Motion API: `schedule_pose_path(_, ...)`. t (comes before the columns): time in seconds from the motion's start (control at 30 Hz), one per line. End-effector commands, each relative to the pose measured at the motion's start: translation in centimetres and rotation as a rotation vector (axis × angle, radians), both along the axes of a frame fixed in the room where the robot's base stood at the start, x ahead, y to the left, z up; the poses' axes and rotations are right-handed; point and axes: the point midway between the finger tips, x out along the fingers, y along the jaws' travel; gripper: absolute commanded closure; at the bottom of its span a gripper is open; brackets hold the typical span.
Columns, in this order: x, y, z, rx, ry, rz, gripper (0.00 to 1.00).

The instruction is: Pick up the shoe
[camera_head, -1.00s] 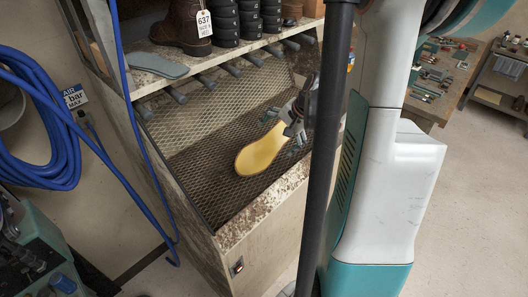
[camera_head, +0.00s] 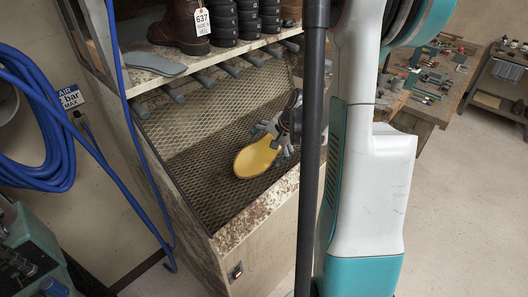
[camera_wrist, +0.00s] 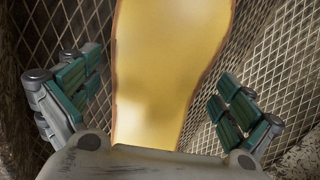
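A shoe with a yellow-tan sole (camera_head: 256,160) lies sole-up in the mesh-lined bay of the bench in the head view. Its upper side is hidden beneath. My gripper (camera_head: 271,141) is over its far right part, with fingers on both sides. In the wrist view the yellow sole (camera_wrist: 165,70) runs up the middle between the green-padded fingers of my gripper (camera_wrist: 160,97). The fingers are spread, with mesh visible between each one and the sole's edges. Whether any part touches the shoe is hidden.
A brown boot (camera_head: 181,24) with a tag, black stacked parts (camera_head: 223,22) and a grey insole (camera_head: 155,64) sit on the shelf above. Pegs (camera_head: 207,80) stick out under the shelf. The bay's front ledge (camera_head: 255,212) is worn. A blue hose (camera_head: 135,130) hangs at left.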

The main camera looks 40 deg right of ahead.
Motion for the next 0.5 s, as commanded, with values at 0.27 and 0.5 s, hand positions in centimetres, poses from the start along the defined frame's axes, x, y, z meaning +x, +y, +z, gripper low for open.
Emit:
schedule_pose_path(0.27,-0.02,0.01,0.02,0.000,0.000,0.000,0.49)
schedule_pose_path(0.5,-0.06,0.01,0.09,-0.001,0.002,0.001,0.49)
